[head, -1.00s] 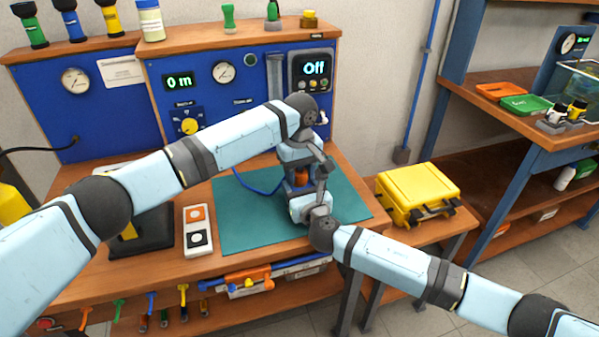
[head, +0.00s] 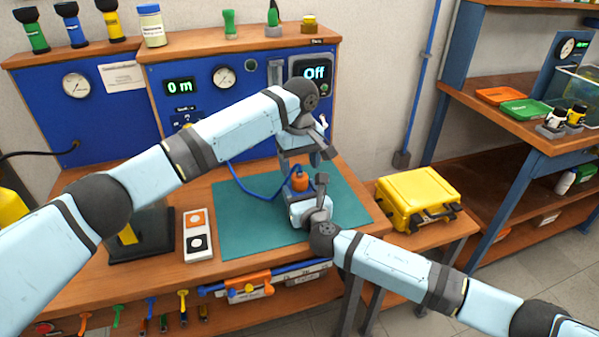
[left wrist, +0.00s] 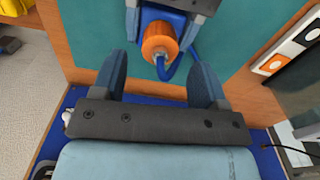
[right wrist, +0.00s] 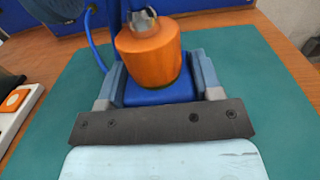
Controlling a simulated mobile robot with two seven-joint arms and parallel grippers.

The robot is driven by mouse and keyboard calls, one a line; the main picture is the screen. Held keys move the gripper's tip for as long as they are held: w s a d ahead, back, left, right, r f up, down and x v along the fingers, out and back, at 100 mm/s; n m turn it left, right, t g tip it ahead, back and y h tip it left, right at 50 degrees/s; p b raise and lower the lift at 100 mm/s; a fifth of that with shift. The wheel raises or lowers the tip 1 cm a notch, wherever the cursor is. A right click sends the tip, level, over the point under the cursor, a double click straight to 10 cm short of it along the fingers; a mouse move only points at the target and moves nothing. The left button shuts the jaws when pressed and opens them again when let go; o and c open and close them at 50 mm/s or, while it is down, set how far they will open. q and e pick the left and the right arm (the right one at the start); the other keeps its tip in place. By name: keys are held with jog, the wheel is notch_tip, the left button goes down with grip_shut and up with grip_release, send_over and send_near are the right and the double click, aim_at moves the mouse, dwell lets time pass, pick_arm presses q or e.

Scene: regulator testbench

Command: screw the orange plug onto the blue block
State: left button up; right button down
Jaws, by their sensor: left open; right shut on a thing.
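The orange plug (head: 300,183) sits upright on top of the blue block (right wrist: 160,92), with a metal fitting on its upper end. The plug also shows in the left wrist view (left wrist: 160,40) and the right wrist view (right wrist: 150,55). My right gripper (right wrist: 158,80) is shut on the blue block, one finger on each side, low over the mat. My left gripper (head: 301,161) is open and empty above the plug. Its fingertips show apart in the left wrist view (left wrist: 157,58), with the plug beyond the gap. I cannot tell whether the plug's thread is fully seated.
A blue hose (head: 250,190) curves left of the block over the green mat (head: 240,235). The blue panel (head: 215,105) stands behind. A two-button box (head: 198,234) lies left of the mat, and a yellow case (head: 415,195) stands to the right.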

aim_at(300, 176)
pick_arm(q)
jog(key=c, duration=0.3)
jog(key=n, duration=0.2)
jog(key=d+r+n, duration=0.1)
jog(key=n, duration=0.1)
jog(key=shift+r, duration=0.1)
jog(key=n, duration=0.2)
jog(key=r+n, duration=0.1)
jog(key=n, duration=0.1)
jog(key=shift+d+r+n, duration=0.1)
jog(key=shift+n, duration=0.3)
jog(key=n, duration=0.4)
jog(key=shift+a+r, duration=0.2)
jog(key=shift+r, duration=0.1)
jog(key=n, duration=0.4)
jog(key=shift+a+r, duration=0.15)
jog(key=shift+a, duration=0.25)
jog(key=shift+f, duration=4)
